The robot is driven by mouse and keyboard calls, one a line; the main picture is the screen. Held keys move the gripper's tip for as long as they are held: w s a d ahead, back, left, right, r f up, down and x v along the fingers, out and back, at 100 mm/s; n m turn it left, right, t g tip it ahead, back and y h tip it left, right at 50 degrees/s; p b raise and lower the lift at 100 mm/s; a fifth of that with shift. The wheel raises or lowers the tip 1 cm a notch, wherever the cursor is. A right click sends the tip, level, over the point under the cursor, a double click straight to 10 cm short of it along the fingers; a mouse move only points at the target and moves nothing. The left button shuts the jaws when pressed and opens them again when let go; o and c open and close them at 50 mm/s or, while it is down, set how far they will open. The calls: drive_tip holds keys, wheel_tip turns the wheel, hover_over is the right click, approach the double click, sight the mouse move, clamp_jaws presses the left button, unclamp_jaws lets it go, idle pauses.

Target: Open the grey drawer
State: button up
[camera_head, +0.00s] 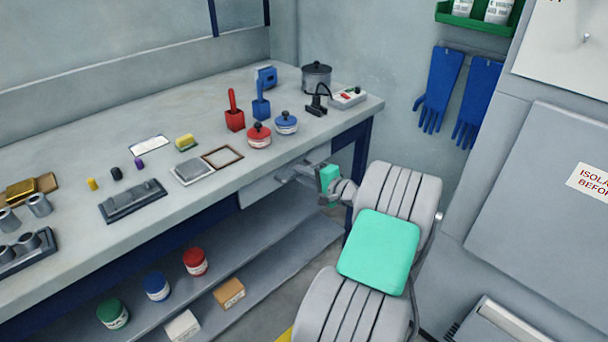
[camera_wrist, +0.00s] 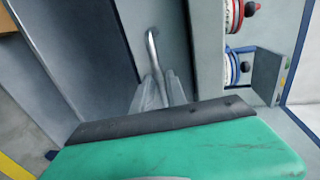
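The grey drawer (camera_head: 262,188) sits under the front edge of the workbench, and its front fills the upper middle of the wrist view (camera_wrist: 172,35). Its silver bar handle (camera_wrist: 152,48) runs down between my fingers. My gripper (camera_head: 291,174) is at the drawer front; in the wrist view its two grey fingers (camera_wrist: 160,90) stand close together on either side of the handle, and look shut on it. The lower end of the handle is hidden between the fingers. I cannot tell whether the drawer stands slightly out.
A lower shelf (camera_head: 290,240) holds jars and boxes. A grey cabinet (camera_head: 540,190) stands right of my arm.

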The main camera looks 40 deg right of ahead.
clamp_jaws()
idle(0.9)
